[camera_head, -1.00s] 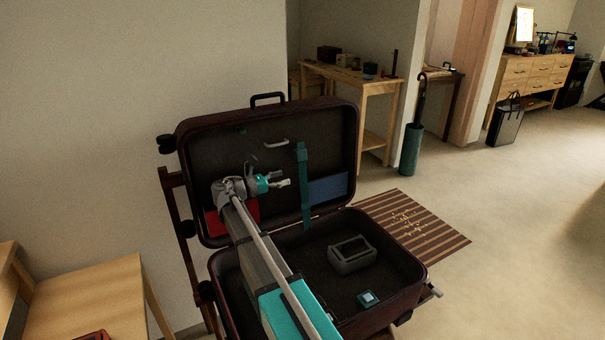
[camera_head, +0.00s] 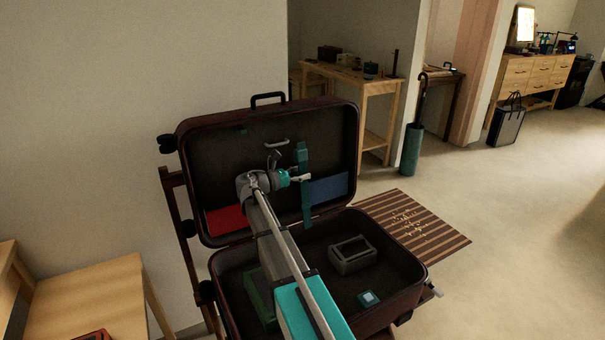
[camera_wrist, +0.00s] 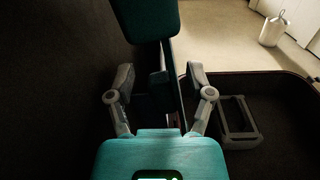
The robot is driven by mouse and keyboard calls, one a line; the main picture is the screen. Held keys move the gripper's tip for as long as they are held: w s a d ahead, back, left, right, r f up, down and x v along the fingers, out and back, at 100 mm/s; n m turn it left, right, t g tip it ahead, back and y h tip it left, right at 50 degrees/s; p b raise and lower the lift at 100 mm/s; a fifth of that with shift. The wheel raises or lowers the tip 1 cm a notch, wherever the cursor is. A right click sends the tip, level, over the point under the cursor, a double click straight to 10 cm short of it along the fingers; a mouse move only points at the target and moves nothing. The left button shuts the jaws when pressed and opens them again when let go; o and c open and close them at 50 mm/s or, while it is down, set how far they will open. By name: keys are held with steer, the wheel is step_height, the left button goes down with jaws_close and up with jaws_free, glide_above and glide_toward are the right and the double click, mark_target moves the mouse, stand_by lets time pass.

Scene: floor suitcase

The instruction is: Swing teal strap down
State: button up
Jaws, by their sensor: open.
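The teal strap (camera_head: 302,154) hangs upright on the inside of the open suitcase lid (camera_head: 340,130), with a thicker block at its top end. In the wrist view the teal block (camera_wrist: 150,16) is at the top centre, beyond and above my fingertips. My gripper (camera_head: 304,178) is in front of the lid at the strap's upper half, just below the block, and hides part of the strap. In the wrist view my gripper (camera_wrist: 160,78) has its fingers spread apart with nothing clearly held. Contact with the strap cannot be told.
The suitcase base (camera_head: 415,275) holds a grey open-topped box (camera_head: 352,253), a small teal-and-white item (camera_head: 368,298) and a green item (camera_head: 260,292). Red (camera_head: 226,219) and blue (camera_head: 328,188) panels sit on the lid. A striped mat (camera_head: 430,235) lies to the right.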

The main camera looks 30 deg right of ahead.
jaws_close()
steer(key=shift+s+d, duration=0.1)
stand_by(0.4)
